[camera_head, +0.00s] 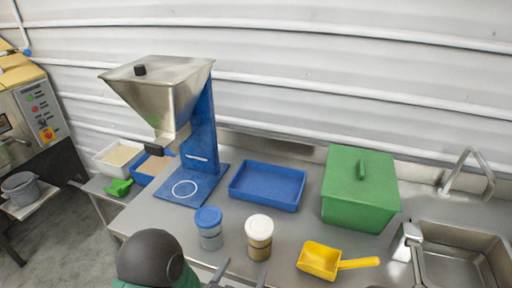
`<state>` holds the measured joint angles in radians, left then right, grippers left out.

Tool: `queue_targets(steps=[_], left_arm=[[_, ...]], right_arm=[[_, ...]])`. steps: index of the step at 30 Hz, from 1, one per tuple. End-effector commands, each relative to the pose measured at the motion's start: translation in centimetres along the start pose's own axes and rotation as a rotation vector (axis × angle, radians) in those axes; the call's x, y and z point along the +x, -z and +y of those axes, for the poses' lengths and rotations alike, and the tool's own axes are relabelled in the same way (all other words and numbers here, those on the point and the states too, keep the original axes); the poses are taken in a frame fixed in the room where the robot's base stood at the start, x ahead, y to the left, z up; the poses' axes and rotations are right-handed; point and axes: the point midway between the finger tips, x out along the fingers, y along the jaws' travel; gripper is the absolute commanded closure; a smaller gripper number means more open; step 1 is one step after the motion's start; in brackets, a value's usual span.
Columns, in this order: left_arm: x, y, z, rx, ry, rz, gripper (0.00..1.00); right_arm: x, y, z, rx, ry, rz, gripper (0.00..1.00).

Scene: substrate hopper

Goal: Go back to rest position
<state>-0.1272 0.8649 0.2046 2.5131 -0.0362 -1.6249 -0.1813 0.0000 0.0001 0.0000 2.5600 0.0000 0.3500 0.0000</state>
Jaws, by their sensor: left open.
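My left gripper (240,273) shows at the bottom edge, with two grey fingertips apart and nothing seen between them. It is in front of a clear jar with a blue lid (208,228) and a jar with a white lid (259,237), which stand upright on the steel table. Part of my left arm, a dark rounded joint, shows at the lower left. The steel hopper (168,95) stands on its blue stand (203,130) behind the jars, its lid closed. My right gripper is not seen.
An empty blue tray (267,186) lies right of the hopper. A green lidded box (360,190), a yellow scoop (322,261) and a sink (455,262) are at the right. A white bin (118,156) and green scoop (118,187) are left. A machine (35,110) stands far left.

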Motion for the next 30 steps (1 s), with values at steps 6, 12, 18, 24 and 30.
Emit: queue_targets(steps=[6,12,18,24,30], left_arm=[[-1.6,-0.7,-5.3,-0.005,0.061,-0.431,0.08],[-9.8,-0.7,-9.4,-0.112,0.171,-0.85,0.08],[-17.7,0.1,-10.1,-0.228,0.236,-1.117,0.08],[-19.0,0.2,-10.0,-0.25,0.244,-1.163,0.08],[-19.0,0.2,-10.0,-0.25,0.244,-1.163,0.08]], right_arm=[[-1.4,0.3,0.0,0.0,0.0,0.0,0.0],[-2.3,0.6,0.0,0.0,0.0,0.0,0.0],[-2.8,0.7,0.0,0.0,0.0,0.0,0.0],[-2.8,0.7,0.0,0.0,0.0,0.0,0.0],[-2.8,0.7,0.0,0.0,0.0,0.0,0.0]])
